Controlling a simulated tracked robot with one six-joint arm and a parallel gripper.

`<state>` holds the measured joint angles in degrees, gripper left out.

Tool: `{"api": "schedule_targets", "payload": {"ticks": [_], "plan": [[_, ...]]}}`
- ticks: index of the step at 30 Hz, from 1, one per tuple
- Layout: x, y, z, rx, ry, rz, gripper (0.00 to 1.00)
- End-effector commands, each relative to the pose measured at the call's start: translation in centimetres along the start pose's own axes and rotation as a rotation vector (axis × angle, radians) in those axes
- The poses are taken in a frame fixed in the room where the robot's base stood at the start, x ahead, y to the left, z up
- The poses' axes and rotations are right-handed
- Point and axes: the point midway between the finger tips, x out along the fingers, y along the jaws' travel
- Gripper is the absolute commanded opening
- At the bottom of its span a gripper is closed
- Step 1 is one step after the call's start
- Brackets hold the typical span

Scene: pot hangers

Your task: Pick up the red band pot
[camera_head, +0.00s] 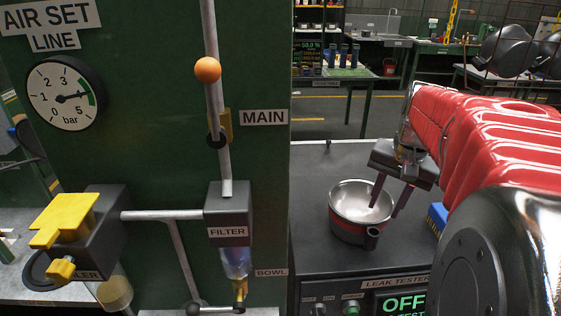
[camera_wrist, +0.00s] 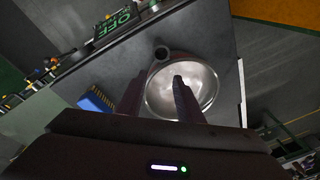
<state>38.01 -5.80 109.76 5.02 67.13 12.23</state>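The red band pot (camera_head: 345,229) is a metal pot with a dark red band round its side and a short dark handle. It stands upright on the dark bench top. It also shows in the wrist view (camera_wrist: 200,77), seen from above into its bright, empty inside. My gripper (camera_head: 384,211) is open over the pot's right side. In the wrist view my gripper (camera_wrist: 159,76) has one finger over the pot's inside and the other outside the rim. Nothing is between the fingers, except the rim seen below; whether the fingers reach below it I cannot tell.
A leak tester panel (camera_head: 385,284) reading OFF is at the bench's front. A blue brush-like object (camera_head: 437,217) lies right of the pot, and it shows in the wrist view (camera_wrist: 96,100). A green panel (camera_head: 150,170) with gauge and pipes stands left. Dark pans (camera_head: 507,48) hang far right.

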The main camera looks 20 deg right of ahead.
Motion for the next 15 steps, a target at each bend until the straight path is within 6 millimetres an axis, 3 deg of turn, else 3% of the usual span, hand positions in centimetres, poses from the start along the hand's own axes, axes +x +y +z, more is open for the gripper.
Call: {"api": "schedule_targets", "payload": {"ticks": [3,6,15], "plan": [[-0.9,1.2,-2.6,0.120,-0.033,-0.002,0.33],[-1.9,1.6,-3.8,0.205,-0.058,-0.006,0.33],[-3.2,1.4,-3.9,0.303,-0.095,-0.006,0.33]]}}
